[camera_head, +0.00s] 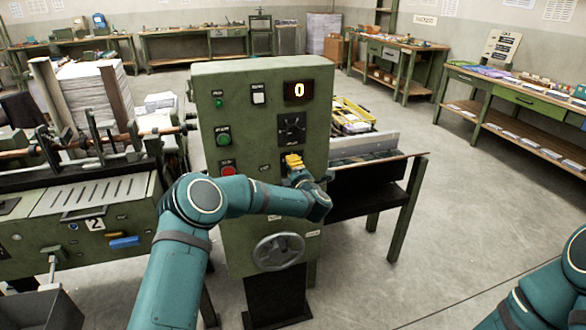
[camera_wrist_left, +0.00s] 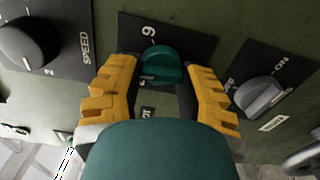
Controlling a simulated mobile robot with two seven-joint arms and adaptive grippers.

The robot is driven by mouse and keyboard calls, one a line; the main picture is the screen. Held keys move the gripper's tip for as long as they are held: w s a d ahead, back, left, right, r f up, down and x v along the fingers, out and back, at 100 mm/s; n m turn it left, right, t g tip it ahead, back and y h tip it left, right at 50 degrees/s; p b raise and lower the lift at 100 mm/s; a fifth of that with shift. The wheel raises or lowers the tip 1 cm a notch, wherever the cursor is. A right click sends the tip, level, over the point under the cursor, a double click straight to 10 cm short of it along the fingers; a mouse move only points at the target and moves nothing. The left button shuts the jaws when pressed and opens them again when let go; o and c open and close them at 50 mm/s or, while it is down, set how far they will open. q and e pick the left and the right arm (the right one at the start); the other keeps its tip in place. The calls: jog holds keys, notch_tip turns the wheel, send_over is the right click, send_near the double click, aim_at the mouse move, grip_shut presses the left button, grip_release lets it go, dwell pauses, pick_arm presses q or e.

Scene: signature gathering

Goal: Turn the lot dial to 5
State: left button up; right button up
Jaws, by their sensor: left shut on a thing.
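The lot dial is a green knob (camera_wrist_left: 162,62) on a black plate in the left wrist view, with a white numeral beside it. My left gripper (camera_head: 293,163) is at the front of the green control cabinet (camera_head: 222,91), just below the black speed dial (camera_head: 292,127). In the left wrist view its two yellow fingers sit on either side of the green knob and are shut on it. In the head view the gripper hides the knob. I cannot read the knob's setting. The lit display (camera_head: 299,91) on the cabinet shows 0. My right gripper is out of view.
A grey switch (camera_wrist_left: 260,96) is close beside the fingers in the left wrist view, with the speed knob (camera_wrist_left: 28,42) on the other side. A handwheel (camera_head: 279,252) is below. A green button (camera_head: 223,139) and a red button (camera_head: 227,168) are at the left.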

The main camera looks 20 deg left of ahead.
pick_arm(q)
jog(key=shift+a+r+m, duration=0.1)
jog(key=shift+r+m, duration=0.05)
jog(key=shift+m, duration=0.35)
jog(key=o, duration=1.2)
jog(key=v, duration=1.2)
